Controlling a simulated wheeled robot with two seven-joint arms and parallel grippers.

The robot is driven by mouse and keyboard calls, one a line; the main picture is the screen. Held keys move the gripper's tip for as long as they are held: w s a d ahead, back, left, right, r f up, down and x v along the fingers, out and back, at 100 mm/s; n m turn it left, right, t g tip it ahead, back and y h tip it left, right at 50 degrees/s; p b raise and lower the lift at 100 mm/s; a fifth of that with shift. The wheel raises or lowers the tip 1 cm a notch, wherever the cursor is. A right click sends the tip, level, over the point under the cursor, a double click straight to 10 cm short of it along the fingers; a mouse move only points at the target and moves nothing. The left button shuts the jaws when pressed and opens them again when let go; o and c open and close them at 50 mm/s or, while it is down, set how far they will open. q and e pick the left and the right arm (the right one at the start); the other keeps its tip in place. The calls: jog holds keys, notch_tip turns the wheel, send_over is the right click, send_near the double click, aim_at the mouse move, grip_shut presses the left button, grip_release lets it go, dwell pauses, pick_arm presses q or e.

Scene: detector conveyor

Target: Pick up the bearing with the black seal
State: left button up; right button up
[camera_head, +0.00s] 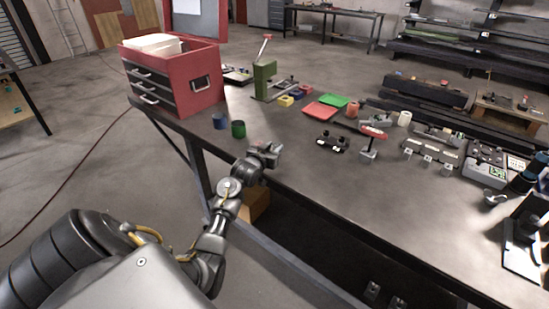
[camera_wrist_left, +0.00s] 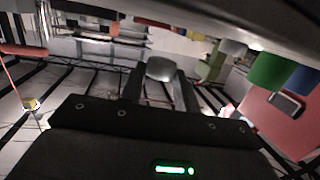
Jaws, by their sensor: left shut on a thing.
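My left gripper (camera_head: 268,152) is over the near edge of the table, to the right of the green cup. In the left wrist view its two fingers (camera_wrist_left: 160,88) are shut on a small grey, rounded thing (camera_wrist_left: 160,69) at their tips. I cannot tell whether this is the bearing, and no black seal can be made out on it. No other bearing can be picked out for certain on the table. My right gripper is not in view.
A red tool chest (camera_head: 177,75) stands at the table's far left, with a blue cup (camera_head: 220,121) and a green cup (camera_head: 238,129) beside it. A green press (camera_head: 265,80), red tray (camera_head: 320,111) and fixtures (camera_head: 432,155) stand farther back. The near tabletop (camera_head: 390,200) is clear.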

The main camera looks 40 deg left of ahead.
pick_arm(q)
jog(key=s+d+r, duration=0.3)
jog(key=s+r, duration=0.1)
jog(key=s, duration=0.2)
jog(key=s+d+r+b, duration=0.1)
jog(key=s+d+r, duration=0.2)
jog(key=s+r, duration=0.2)
jog(key=shift+s+d, duration=0.3)
jog(key=shift+s, duration=0.1)
jog(key=shift+a+f, duration=0.1)
